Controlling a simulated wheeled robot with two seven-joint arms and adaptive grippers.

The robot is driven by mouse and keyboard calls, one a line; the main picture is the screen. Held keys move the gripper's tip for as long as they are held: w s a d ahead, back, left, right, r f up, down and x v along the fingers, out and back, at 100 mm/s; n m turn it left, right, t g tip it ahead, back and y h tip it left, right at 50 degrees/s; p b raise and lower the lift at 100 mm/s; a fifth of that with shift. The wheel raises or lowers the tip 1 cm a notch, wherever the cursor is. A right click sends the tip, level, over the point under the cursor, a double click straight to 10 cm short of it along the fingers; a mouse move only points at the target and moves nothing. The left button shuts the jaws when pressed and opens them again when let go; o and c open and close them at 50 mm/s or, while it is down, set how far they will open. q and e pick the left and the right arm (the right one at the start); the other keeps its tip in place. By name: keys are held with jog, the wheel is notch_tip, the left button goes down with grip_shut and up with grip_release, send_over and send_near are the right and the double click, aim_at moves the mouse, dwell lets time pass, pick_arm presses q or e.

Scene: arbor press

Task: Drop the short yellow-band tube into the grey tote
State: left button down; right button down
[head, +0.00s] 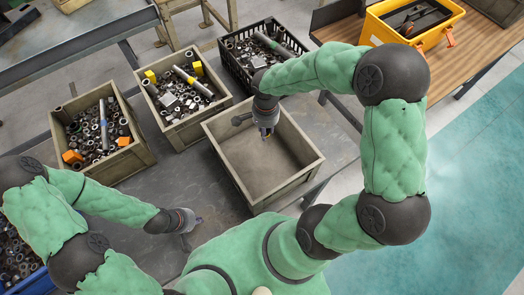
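The open grey-brown tote (222,152) at the centre of the table looks empty. My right gripper (267,134) hangs over its far part, pointing down. A small yellowish spot shows at its tip, but I cannot tell if that is a held tube. My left gripper (196,221) is low over the table, left of the tote, with nothing visible in it; its finger opening is too small to read. One tube (192,81) lies in the middle parts tote and another tube (103,126) in the left parts tote.
The left parts tote (130,160) holds metal parts and orange blocks. The middle parts tote (190,137) holds metal parts and yellow blocks. A black crate (235,75) stands behind. A yellow toolbox (437,38) sits on a wooden bench. Bare table (185,180) lies left of the empty tote.

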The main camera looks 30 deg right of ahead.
jog(key=shift+f, duration=0.7)
jog(key=c, duration=0.9)
grip_release()
jog(key=shift+o, duration=0.2)
jog(key=shift+r, duration=0.15)
notch_tip(320, 180, up, 12)
